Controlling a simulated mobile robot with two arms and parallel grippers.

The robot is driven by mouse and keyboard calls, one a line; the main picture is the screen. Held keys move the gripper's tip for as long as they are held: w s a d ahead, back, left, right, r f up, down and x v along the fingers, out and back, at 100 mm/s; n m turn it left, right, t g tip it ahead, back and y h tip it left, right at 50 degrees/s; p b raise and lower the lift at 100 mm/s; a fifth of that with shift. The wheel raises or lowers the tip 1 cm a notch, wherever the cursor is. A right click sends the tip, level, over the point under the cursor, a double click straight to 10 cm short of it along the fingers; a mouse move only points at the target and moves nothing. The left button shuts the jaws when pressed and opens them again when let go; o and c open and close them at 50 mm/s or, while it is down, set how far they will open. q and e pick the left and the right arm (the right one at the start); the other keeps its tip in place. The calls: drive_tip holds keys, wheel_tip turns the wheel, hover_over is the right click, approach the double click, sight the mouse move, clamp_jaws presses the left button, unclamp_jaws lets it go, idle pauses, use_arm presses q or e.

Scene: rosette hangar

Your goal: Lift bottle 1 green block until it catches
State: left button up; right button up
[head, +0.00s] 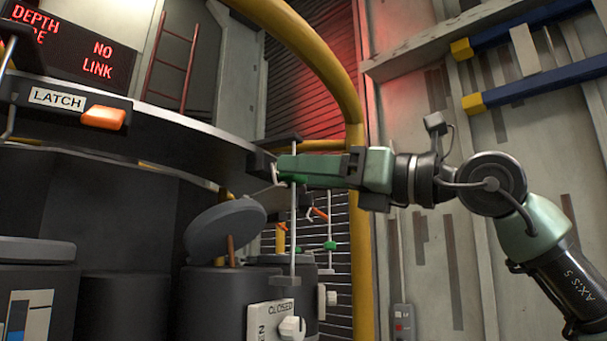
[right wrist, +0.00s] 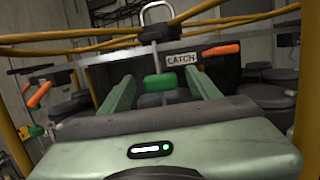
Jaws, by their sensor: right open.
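My right gripper (head: 284,168) reaches in from the right in the head view, at the rim of the large drum. It surrounds the upper part of a vertical metal rod (head: 293,225). A green block (right wrist: 160,82) on this rod shows in the right wrist view, between the two spread green fingers, with visible gaps on both sides. In the head view the green block (head: 293,179) is mostly hidden by the gripper. Above it, a dark catch with a metal loop (right wrist: 156,14) sits by a label reading CATCH (right wrist: 183,59). No bottle number is readable. My left gripper is not in view.
A second rod with a green block (head: 330,245) stands farther back. Yellow rails (head: 320,65) curve around the drum. A tilted round lid (head: 226,226) stands over dark canisters below. An orange latch handle (head: 103,117) is at left.

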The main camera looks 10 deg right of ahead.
drive_tip(key=b+v, duration=0.2)
drive_tip(key=v, duration=0.6)
idle(0.4)
drive_tip(key=shift+w, duration=0.1)
idle(0.4)
